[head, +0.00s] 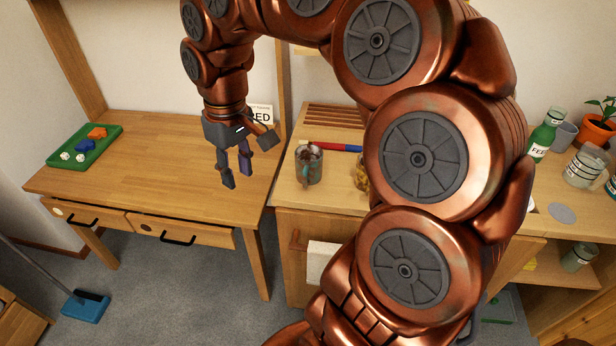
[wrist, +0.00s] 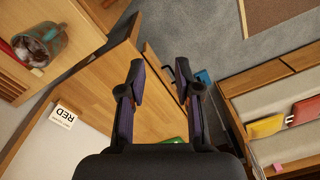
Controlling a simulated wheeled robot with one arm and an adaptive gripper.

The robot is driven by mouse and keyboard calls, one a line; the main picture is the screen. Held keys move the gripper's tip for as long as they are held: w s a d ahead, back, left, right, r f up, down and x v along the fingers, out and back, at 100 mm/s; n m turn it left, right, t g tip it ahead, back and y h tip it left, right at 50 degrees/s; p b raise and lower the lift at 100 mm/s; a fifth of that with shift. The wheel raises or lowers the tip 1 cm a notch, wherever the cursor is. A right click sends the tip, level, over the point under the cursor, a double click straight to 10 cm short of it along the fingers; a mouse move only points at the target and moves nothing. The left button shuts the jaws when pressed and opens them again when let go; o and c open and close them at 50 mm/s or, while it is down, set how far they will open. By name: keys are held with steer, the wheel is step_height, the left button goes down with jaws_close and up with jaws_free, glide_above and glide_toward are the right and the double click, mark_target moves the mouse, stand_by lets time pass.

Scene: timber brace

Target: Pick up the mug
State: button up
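A grey, mottled mug (head: 315,172) stands upright on the wooden counter, right of the desk, in the head view. Something brown and pale shows in its mouth, and a teal part is on its front. It also shows at the upper left of the wrist view (wrist: 52,40). My gripper (head: 238,177) hangs over the right part of the desk, left of the mug and apart from it. In the wrist view its two fingers (wrist: 161,82) stand apart with nothing between them.
A green tray (head: 107,145) with small blocks lies on the desk's left. A "RED" card (head: 262,112) stands at the desk's back. A red and blue bar (head: 340,147) lies behind the mug. My arm hides part of the counter. A green bottle (head: 543,137) and several cups stand right.

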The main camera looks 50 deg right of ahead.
steer(key=w+d+f+b, duration=0.2)
steer(key=w+d, duration=0.3)
steer(key=d, duration=0.2)
steer(key=m+b, duration=0.3)
steer(key=b, duration=0.1)
glide_above(320, 161)
steer(key=w+a, duration=0.4)
steer(key=w, duration=0.1)
step_height(320, 161, down, 7)
steer(key=s+d+f+m+b, duration=0.15)
steer(key=d+f, duration=0.25)
steer(key=d, duration=0.4)
steer(key=shift+s+a+f+p, duration=0.1)
steer(key=shift+s+a+f, duration=0.05)
steer(key=shift+f, duration=0.95)
steer(key=shift+s+a+f+p, duration=0.1)
steer(key=shift+a+f+p, duration=0.05)
steer(key=shift+f, duration=1)
steer(key=shift+s+a+f+p, duration=0.1)
steer(key=shift+s+a+f, duration=0.05)
steer(key=shift+f, duration=0.95)
steer(key=shift+m, duration=0.25)
steer(key=shift+c, duration=0.2)
jaws_close()
